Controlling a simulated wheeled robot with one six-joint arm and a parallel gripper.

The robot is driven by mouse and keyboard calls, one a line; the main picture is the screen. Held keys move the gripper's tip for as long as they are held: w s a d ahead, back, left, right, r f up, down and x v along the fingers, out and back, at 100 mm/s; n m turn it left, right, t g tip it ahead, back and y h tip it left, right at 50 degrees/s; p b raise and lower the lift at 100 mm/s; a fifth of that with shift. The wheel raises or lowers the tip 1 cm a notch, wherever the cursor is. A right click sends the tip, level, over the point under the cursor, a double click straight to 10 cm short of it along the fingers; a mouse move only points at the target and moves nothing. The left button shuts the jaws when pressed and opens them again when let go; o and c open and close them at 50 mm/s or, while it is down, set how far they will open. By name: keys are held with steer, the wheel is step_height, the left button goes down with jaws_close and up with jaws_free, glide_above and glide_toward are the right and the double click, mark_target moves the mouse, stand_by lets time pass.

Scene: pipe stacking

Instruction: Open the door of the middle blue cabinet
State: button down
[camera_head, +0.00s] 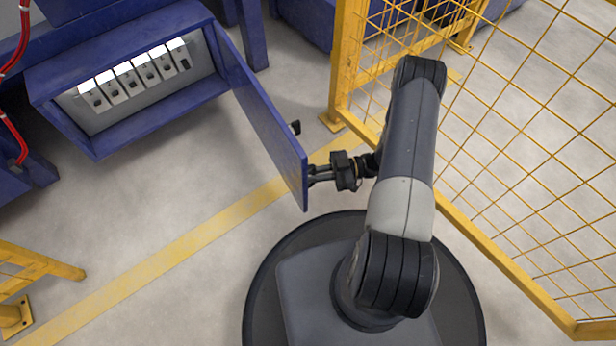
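The blue cabinet (110,62) stands at the upper left with its front open. Inside it a row of several grey switch units (130,82) shows. Its blue door (262,122) is swung well outward on the right side, its free edge toward my base. My gripper (314,175) is at the lower part of the door's free edge, on the door's right face. The fingers reach to the door; their tips are partly hidden and too small to tell if they are closed on it. A small black piece (295,127), perhaps the handle, shows on the door's right face above my gripper.
A yellow mesh fence (530,130) stands close on the right of my arm. A yellow rail (40,262) is at the lower left. Red cables (14,135) run at the far left. The grey floor with a yellow line (165,258) is clear in front of the cabinet.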

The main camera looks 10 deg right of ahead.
steer(key=shift+w, duration=0.25)
steer(key=c, duration=1.6)
jaws_free()
steer(key=shift+s, duration=0.1)
step_height(320, 180, up, 10)
steer(key=p, duration=0.5)
